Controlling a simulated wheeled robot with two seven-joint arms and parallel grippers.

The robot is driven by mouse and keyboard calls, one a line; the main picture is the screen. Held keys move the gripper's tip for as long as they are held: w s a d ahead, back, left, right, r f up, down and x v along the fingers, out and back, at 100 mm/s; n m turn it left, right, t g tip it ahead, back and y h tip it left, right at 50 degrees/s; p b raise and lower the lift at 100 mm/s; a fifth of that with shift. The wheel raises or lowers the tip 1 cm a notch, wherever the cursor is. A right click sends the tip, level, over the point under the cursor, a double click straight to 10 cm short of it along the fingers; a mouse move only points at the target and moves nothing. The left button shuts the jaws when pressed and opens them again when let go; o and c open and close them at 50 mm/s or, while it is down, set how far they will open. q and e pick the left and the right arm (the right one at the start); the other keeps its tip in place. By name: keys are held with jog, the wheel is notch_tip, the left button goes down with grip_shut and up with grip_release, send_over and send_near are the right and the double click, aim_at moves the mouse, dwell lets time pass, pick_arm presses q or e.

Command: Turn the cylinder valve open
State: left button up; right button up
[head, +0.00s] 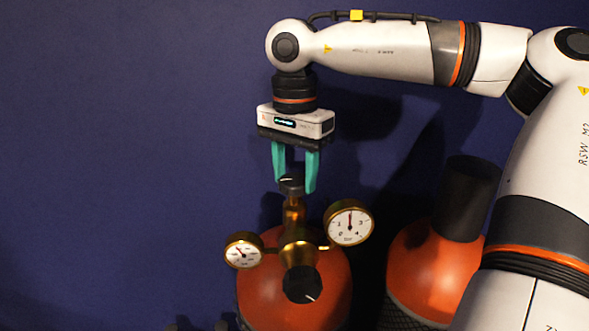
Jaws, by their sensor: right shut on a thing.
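The cylinder valve's black knob (291,184) sits on top of a brass stem above an orange cylinder (325,280). My right gripper (295,183) points straight down from above, with its teal fingers on either side of the knob, shut on it. A brass regulator (298,243) below the knob carries a larger gauge (348,222) at the right and a smaller gauge (243,250) at the left. A second black knob (302,284) faces forward on the regulator. My left gripper is not in view.
A second orange cylinder (420,270) with a dark cap (466,198) stands at the right, partly behind my right arm. A plain dark blue wall (120,150) fills the background. The space at the left is clear.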

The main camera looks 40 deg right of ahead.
jog(key=shift+r+n, duration=0.15)
jog(key=shift+n, duration=0.95)
jog(key=o, duration=1)
jog(key=shift+c, duration=0.2)
